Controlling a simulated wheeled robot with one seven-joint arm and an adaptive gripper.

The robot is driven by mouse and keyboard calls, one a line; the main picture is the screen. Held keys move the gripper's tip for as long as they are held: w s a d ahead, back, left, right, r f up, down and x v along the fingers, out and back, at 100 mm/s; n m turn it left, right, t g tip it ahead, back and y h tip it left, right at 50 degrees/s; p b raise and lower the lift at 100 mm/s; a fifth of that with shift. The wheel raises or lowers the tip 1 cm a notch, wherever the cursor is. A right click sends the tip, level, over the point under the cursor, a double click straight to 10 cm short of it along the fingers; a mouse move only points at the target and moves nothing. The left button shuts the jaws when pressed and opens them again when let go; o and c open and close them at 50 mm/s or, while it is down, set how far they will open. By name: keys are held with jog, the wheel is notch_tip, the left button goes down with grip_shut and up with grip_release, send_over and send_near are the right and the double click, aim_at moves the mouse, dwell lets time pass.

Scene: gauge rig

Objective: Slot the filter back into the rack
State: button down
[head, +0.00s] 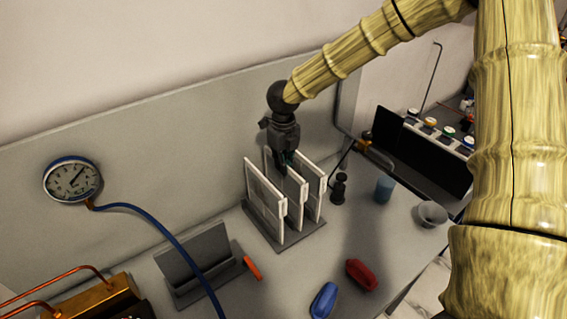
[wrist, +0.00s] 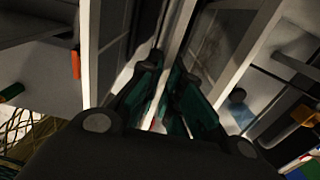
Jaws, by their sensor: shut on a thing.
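The rack (head: 279,246) is a dark grey base on the bench, with white-framed grey panels standing upright in a row over it. The middle panel is the filter (head: 297,188), between a left panel (head: 263,198) and a right panel (head: 314,190). My gripper (head: 289,163) points down from above and is shut on the filter's top edge. In the wrist view the filter's pale edge (wrist: 179,42) runs between the dark green fingers (wrist: 166,98). The filter's lower edge is largely hidden by the left panel, so I cannot tell whether it is fully seated.
A grey holder (head: 195,262), an orange block (head: 252,268), a blue object (head: 324,300) and a red object (head: 361,274) lie in front. A dark knobbed piece (head: 339,188), blue cup (head: 384,189) and grey bowl (head: 432,214) stand right. A hose gauge (head: 72,180) is at left.

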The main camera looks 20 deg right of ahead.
jog(key=shift+f, duration=0.6)
jog(key=c, duration=1.5)
grip_release()
jog(key=shift+r, duration=0.1)
notch_tip(320, 180, up, 12)
jog(key=shift+f, duration=0.15)
